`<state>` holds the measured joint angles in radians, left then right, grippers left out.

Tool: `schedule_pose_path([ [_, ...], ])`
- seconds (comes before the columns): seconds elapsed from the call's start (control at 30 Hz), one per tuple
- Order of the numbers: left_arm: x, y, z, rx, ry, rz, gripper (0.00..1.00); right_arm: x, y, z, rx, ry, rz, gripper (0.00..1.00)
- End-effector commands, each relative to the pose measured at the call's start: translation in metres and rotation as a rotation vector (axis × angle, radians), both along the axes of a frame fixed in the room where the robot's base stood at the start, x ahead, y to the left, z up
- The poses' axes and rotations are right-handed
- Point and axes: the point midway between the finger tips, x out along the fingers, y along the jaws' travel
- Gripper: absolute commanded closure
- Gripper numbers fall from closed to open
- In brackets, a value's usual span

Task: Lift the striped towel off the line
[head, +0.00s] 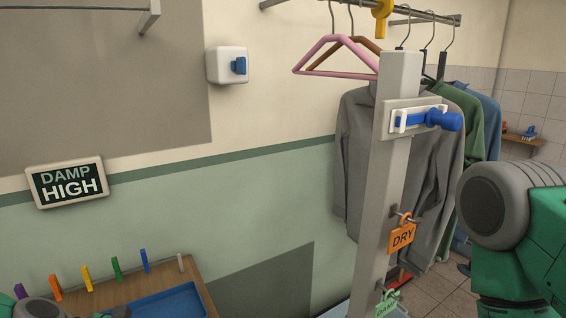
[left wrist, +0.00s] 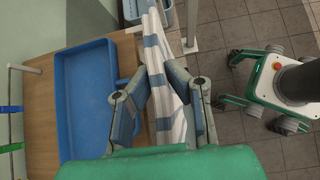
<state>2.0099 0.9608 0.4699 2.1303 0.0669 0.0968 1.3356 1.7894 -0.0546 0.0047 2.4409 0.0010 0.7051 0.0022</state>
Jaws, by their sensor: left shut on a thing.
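The striped towel (left wrist: 157,52), white with blue-grey bands, shows in the left wrist view. It runs from the top of the picture down between and behind the fingers of my left gripper (left wrist: 157,76). The fingers are shut on the towel. Part of the towel is hidden behind the right finger and my green wrist. I cannot make out the line holding it. The towel is not visible in the head view. My right arm shows at the right of the head view, but its gripper is outside the picture.
A blue tray (left wrist: 85,100) lies on a wooden table (left wrist: 38,95) left of the towel. Several coloured pegs (head: 86,278) stand along the table's edge. A grey post (head: 396,180) with a blue-handled latch (head: 428,119) stands before hanging jackets (head: 352,165). Tiled floor lies at right.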

Motion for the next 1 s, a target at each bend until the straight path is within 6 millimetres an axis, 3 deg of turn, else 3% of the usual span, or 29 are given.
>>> schedule_pose_path([
  [1.0, -0.001, -0.001, 0.016, -0.014, 0.028, 0.0, 1.0, 0.0, 0.0, 0.017, 0.0, 0.0, 0.0, 0.6],
])
